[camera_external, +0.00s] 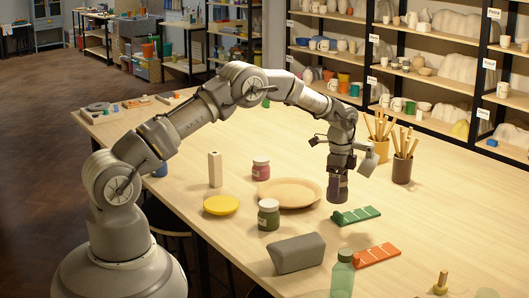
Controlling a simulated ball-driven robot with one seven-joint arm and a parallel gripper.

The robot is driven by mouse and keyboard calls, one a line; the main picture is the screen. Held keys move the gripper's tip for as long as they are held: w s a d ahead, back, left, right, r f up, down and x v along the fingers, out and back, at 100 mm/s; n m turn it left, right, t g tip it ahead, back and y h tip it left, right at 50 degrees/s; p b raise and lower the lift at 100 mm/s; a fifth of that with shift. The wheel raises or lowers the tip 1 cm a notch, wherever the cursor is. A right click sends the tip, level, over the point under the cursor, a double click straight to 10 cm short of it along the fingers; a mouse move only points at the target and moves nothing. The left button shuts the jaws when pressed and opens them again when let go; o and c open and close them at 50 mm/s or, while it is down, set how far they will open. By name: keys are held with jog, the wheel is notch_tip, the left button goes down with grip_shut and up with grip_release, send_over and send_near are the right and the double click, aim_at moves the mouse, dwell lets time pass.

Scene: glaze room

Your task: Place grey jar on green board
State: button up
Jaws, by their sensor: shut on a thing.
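My gripper (339,176) is shut on a dark grey jar with a purplish tint (338,192), held upright with its lower part showing below the fingers. The jar's upper part is hidden by the gripper. The green board (358,215), a flat strip with pale marks, lies on the table just in front of the jar in the picture. The jar's base appears close to the board's left end; I cannot tell its exact height or whether it is over the board.
A wide tan plate (289,193) is left of the jar. A green jar (268,215), pink jar (261,168), yellow dish (221,205), grey block (297,253), orange board (377,255) and green bottle (342,275) stand around. Brush pots (402,169) are behind right. The table's right front is mostly clear.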

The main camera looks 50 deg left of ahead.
notch_tip(320, 180, down, 4)
jog(key=shift+r+b, duration=0.2)
jog(key=shift+b, duration=0.2)
jog(key=shift+r, duration=0.1)
jog(key=o, duration=1.2)
notch_tip(320, 180, up, 12)
jog(key=shift+p, duration=1.1)
